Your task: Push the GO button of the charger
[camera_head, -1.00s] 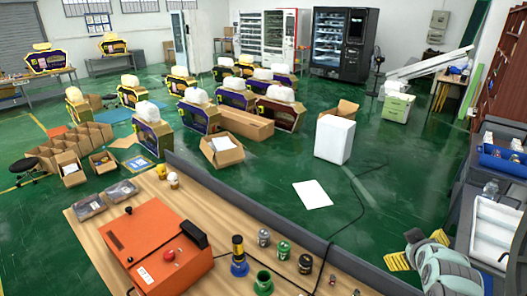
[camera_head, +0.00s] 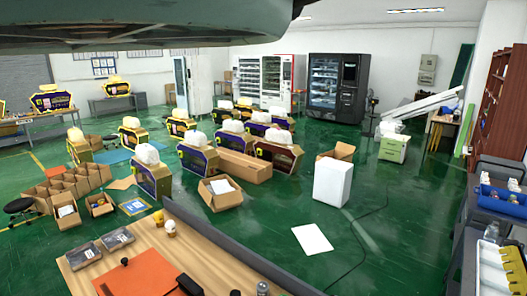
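An orange box (camera_head: 146,272), which may be the charger, stands on a wooden bench (camera_head: 208,256) at the lower left of the head view. Only its upper part shows, with a black knob and a black part on its right side; its front is cut off by the lower edge. No GO button can be seen. A large grey-green shape across the top edge looks like part of my arm. My gripper is not in view.
Two clear-lidded boxes (camera_head: 117,239) and small bottles (camera_head: 170,228) stand on the bench. A dark partition (camera_head: 230,244) runs along its far edge. Beyond are open cartons, a white box (camera_head: 332,183) and a white sheet (camera_head: 312,238) on the green floor.

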